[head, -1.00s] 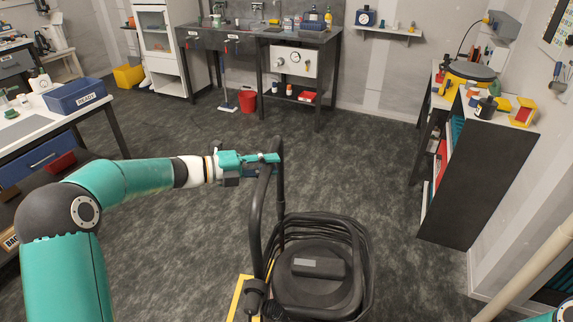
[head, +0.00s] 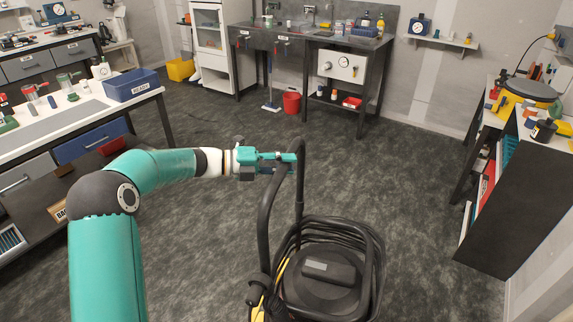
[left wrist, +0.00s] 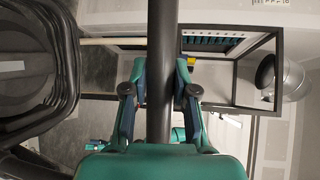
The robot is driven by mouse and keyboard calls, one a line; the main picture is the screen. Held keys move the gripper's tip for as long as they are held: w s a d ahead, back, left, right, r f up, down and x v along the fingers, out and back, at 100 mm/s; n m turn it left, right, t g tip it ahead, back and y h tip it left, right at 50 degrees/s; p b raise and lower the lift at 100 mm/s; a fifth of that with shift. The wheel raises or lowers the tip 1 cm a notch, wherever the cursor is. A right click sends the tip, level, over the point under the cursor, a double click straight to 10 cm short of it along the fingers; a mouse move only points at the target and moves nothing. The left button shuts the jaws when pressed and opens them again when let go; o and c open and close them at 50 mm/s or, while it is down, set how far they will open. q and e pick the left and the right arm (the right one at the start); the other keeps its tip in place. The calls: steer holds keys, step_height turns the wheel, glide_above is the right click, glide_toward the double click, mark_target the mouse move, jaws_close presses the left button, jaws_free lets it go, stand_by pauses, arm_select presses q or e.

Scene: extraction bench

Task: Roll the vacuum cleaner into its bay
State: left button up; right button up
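The black vacuum cleaner (head: 325,278) stands on the dark floor in front of me, at the lower middle of the head view. A coiled black hose or cable lies around its round top. Its tall looped handle (head: 265,225) rises on its left side. My left gripper (head: 283,160) is shut on the handle near its top. In the left wrist view, the fingers flank the black handle tube (left wrist: 161,60) closely on both sides. The cleaner's body also shows at the left of that view (left wrist: 35,60). My right gripper is out of view. I cannot make out a bay.
A dark shelf unit (head: 520,205) with folders stands at the right. A workbench with a blue bin (head: 131,86) is at the left. A sink bench (head: 310,36) and a red bucket (head: 291,103) are at the back. The floor (head: 390,165) between is clear.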

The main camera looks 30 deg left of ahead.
arm_select(q)
steer(key=o, duration=0.4)
steer(key=shift+f, duration=0.35)
steer(key=shift+o, duration=0.2)
steer(key=shift+r, duration=0.15)
steer(key=v, duration=1.2)
